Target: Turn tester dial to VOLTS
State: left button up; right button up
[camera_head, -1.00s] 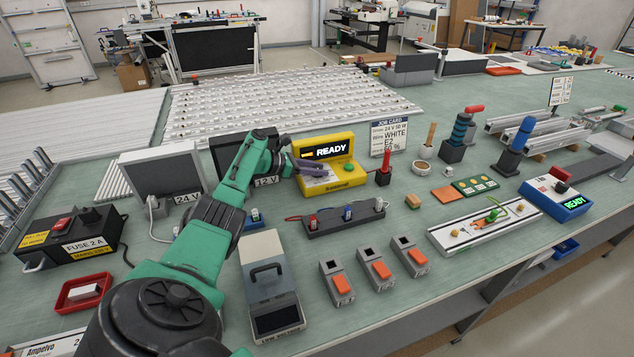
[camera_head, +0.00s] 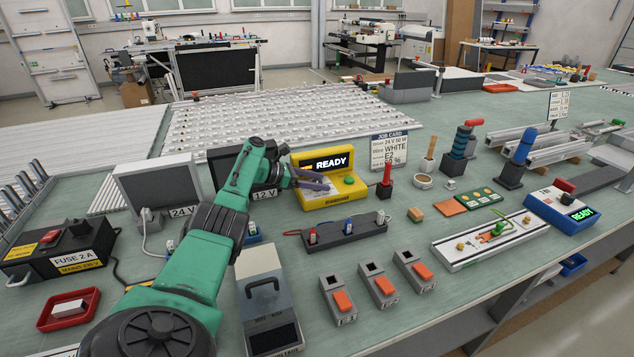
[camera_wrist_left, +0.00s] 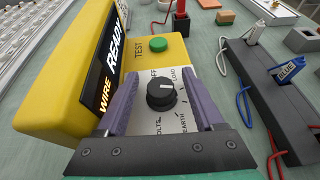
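The yellow tester (camera_head: 331,196) stands on the bench, its display lit READY. In the left wrist view, the tester (camera_wrist_left: 45,118) has a green TEST button (camera_wrist_left: 158,44) and a pale dial plate. The dial (camera_wrist_left: 160,96) is a round black knob with a white mark; OFF, LOAD, EARTH and a partly hidden VOLTS label surround it. The mark appears to be on the LOAD side, but I cannot tell its exact setting. My left gripper (camera_head: 312,180) is at the dial. Its purple fingers (camera_wrist_left: 161,104) are open, one on each side of the knob, with apparent gaps. My right gripper is out of view.
A grey block with coloured wire plugs (camera_head: 345,232) stands close to the tester's front. A red post (camera_head: 386,190) and the job card (camera_head: 389,150) are to its right. A dark 12 V unit (camera_head: 228,160) is on its left. Switch boxes (camera_head: 338,300) stand nearer the front.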

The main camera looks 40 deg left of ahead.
pick_arm(q)
jog(key=p+v, duration=0.4)
jog(key=v, duration=0.2)
jog(key=shift+s+a+r, duration=0.15)
jog(key=shift+s+r, duration=0.05)
jog(key=shift+s, duration=0.05)
jog(key=p+v, duration=0.1)
jog(key=v, duration=0.7)
jog(key=shift+f, duration=0.1)
